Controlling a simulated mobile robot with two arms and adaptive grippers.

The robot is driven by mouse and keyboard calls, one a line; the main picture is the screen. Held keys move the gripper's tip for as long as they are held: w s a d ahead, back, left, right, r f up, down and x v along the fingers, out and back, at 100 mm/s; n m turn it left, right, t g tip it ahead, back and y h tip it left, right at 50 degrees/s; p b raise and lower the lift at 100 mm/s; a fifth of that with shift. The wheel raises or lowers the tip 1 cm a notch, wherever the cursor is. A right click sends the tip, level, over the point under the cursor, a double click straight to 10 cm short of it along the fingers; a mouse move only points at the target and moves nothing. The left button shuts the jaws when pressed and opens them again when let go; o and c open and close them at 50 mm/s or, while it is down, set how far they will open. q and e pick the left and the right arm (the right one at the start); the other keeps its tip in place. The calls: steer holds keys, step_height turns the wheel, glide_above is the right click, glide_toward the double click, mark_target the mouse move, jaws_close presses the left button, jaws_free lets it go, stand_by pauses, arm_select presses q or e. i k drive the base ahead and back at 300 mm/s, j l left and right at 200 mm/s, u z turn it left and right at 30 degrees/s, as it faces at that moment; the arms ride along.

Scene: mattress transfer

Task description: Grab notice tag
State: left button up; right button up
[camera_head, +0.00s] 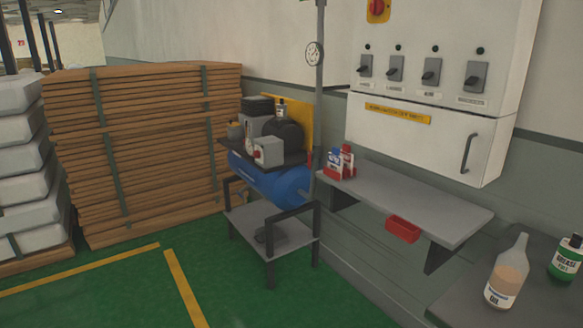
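Two small upright items stand close together on the left end of the grey wall shelf (430,200). One is a blue and white item (334,160) with red at its base. The other is a red and white item (348,160) just to its right. They look like tags, but their print is too small to read, so I cannot tell which is the notice tag. Neither of my grippers is in view.
A white electrical cabinet (400,140) with several switches hangs above the shelf. An oil bottle (508,275) and a green bottle (566,258) stand on a grey surface at lower right. A blue compressor (280,184) stands left.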

mark_target(334, 162)
steer(key=i+j+u, duration=0.2)
steer(key=i, duration=1)
steer(key=l, duration=0.1)
